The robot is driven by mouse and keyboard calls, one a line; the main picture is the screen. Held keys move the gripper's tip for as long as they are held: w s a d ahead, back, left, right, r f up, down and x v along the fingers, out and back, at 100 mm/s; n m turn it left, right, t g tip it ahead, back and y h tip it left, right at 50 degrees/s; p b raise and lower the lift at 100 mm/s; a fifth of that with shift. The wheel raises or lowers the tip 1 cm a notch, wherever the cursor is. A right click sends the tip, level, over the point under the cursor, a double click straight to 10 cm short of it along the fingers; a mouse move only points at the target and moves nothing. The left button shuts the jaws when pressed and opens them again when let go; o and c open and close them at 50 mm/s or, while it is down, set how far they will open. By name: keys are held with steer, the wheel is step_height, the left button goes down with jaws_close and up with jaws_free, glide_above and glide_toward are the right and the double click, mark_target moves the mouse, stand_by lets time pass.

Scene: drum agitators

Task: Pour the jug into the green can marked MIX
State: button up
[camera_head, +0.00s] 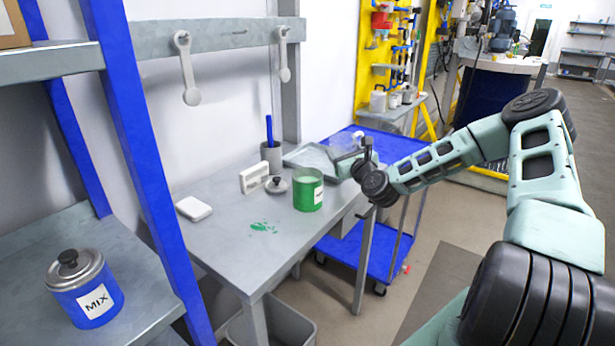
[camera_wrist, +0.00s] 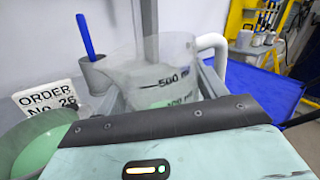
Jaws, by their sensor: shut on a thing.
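An open green can (camera_head: 308,192) stands on the grey table with pale green contents. A white label shows on its right side; I cannot read it. Its rim also shows at the lower left of the wrist view (camera_wrist: 22,158). My gripper (camera_head: 362,160) is shut on the clear jug (camera_head: 345,142), right of and behind the can. In the wrist view the jug (camera_wrist: 160,72) looks about upright, with a white handle, a 500 mark and pale liquid low inside. The fingertips are hidden there. A closed blue can marked MIX (camera_head: 86,290) stands on the left shelf.
A lid with a dark knob (camera_head: 276,185) lies left of the green can. Nearby are an order sign (camera_head: 254,178), a white box (camera_head: 193,208), a cup with a blue stick (camera_head: 271,156) and a tray (camera_head: 306,157). Green spots (camera_head: 263,228) mark the clear table front.

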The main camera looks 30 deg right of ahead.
mark_target(332, 144)
steer(key=shift+a+n+b, duration=0.35)
steer(key=shift+a+n, duration=0.2)
steer(key=shift+n, duration=0.25)
steer(key=shift+a+f+n+t+b, duration=0.45)
steer(key=shift+f+n+b, duration=0.35)
steer(key=shift+b, duration=0.3)
steer(key=r, duration=0.1)
steer(key=a+r+n, duration=0.1)
steer(key=r+n, duration=0.1)
steer(key=shift+s+a+t+y+p, duration=0.1)
steer(key=shift+a+t+y+p, duration=0.2)
steer(key=shift+t+p, duration=0.1)
steer(key=shift+a+r+n+y+b, duration=0.2)
steer(key=shift+r+n+y+b, duration=0.15)
steer(key=shift+n, duration=0.55)
steer(key=shift+a+r+n+t+y+b, duration=0.1)
steer(key=shift+r+n+t+y+b, duration=0.35)
steer(key=shift+n, duration=0.65)
steer(key=shift+a+r+n+y+b, duration=0.2)
steer(key=shift+r+n+y+b, duration=0.3)
steer(key=shift+n, duration=0.8)
steer(key=shift+a+f+n+b, duration=0.1)
steer(key=shift+f+n+b, duration=0.05)
steer(key=shift+n+b, duration=0.25)
steer(key=shift+a+f+n+t+b, duration=0.15)
steer(key=shift+n+t+b, duration=0.15)
steer(key=shift+n+b, duration=0.3)
steer(key=shift+s+a+r+n+y+p, duration=0.1)
steer(key=shift+a+r+n+y+p, duration=0.3)
steer(key=shift+a+r+n+y, duration=0.55)
